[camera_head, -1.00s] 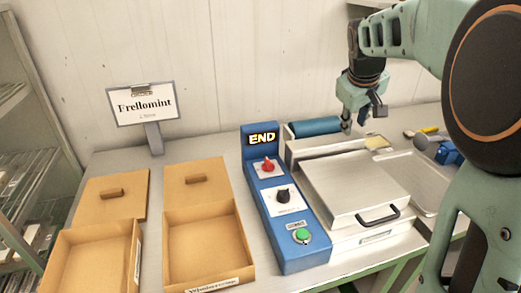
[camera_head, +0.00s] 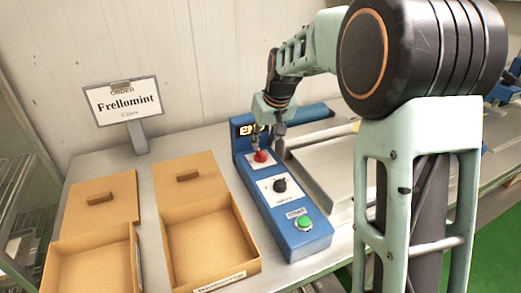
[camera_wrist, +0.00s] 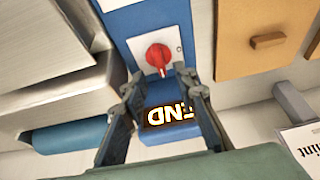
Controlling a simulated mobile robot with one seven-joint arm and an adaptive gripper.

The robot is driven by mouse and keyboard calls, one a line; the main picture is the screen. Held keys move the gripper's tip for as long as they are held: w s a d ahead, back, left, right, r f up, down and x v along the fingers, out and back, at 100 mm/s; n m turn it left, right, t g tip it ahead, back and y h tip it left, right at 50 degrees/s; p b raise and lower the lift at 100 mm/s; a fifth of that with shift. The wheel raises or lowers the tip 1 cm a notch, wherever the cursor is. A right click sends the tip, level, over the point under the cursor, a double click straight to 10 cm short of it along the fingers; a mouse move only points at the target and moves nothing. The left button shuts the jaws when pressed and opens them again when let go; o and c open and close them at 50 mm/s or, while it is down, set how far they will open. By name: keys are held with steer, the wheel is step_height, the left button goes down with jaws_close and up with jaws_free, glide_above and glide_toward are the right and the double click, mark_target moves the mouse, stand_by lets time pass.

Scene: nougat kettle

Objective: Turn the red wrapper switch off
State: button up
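The red wrapper switch (camera_head: 261,156) is a red knob on a white plate near the top of the blue control panel (camera_head: 285,228). In the wrist view the red knob (camera_wrist: 158,57) lies just beyond my fingertips, and its pointer looks roughly in line with the panel's length. My gripper (camera_head: 280,132) is above the top end of the panel, close to the knob. In the wrist view my gripper (camera_wrist: 164,92) has its fingers apart with nothing between them. The END display (camera_wrist: 170,115) is lit and shows between the fingers; in the head view my gripper partly hides it.
A black knob (camera_head: 280,186) and a green button (camera_head: 304,222) are lower on the panel. Two open cardboard boxes (camera_head: 207,218) (camera_head: 90,250) stand to the left. A sign reading Frellomint (camera_head: 127,101) is behind them. The metal wrapping machine (camera_head: 325,165) is on the right.

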mark_target(261, 152)
steer(key=x, duration=0.5)
steer(key=shift+w+f, duration=0.2)
steer(key=shift+f, duration=0.05)
jaws_close()
